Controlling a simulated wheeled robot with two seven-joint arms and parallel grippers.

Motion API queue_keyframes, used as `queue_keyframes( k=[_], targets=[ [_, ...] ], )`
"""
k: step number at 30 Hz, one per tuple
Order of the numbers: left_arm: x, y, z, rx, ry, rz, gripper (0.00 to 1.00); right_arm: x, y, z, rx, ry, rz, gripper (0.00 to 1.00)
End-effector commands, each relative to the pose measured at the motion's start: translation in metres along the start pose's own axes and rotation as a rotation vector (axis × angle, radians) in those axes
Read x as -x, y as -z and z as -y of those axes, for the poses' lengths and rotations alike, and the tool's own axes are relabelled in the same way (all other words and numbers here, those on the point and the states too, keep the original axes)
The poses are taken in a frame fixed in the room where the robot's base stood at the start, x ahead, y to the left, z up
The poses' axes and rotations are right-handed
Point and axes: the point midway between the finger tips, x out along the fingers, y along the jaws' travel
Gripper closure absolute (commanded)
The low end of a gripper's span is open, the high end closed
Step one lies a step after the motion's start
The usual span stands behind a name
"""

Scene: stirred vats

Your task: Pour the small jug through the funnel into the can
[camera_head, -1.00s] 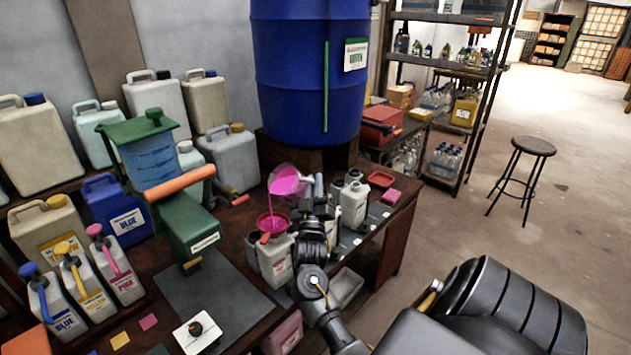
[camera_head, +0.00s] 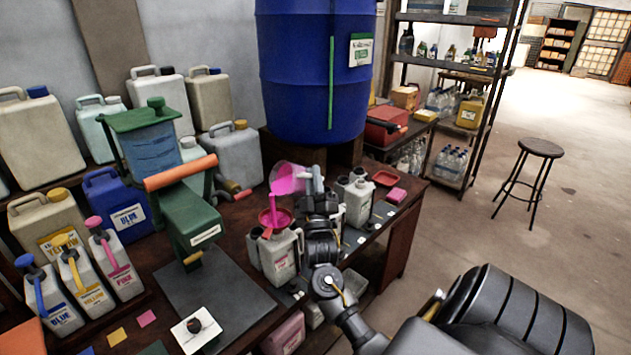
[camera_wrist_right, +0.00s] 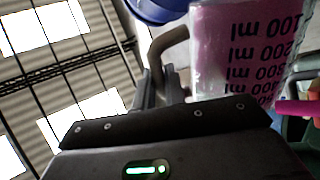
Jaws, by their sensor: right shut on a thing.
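The small jug (camera_head: 287,178) is clear and holds pink liquid. My right gripper (camera_head: 314,192) is shut on it and holds it tilted to the left above the funnel. The jug's ml scale (camera_wrist_right: 262,50) shows upside down in the right wrist view. A pink stream (camera_head: 272,204) falls from the jug's lip into the funnel. Pink liquid shows in the funnel. The can's inside is hidden. My left gripper is not in view.
A green mixing machine (camera_head: 190,225) with an orange handle stands left of the can. A blue drum (camera_head: 300,80) stands behind the jug. Several pale bottles, one a white bottle (camera_head: 358,200), crowd the table to the right. Several canisters line the left.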

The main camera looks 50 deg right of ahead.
Motion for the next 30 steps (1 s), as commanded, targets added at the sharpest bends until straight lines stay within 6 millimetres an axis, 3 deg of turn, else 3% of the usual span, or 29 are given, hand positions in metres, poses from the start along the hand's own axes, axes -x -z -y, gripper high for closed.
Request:
queue_keyframes(
  k=[30],
  targets=[
    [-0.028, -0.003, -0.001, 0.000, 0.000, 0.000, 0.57, 0.023, 0.025, 0.019, 0.294, 0.000, -0.344, 1.00]
  ],
)
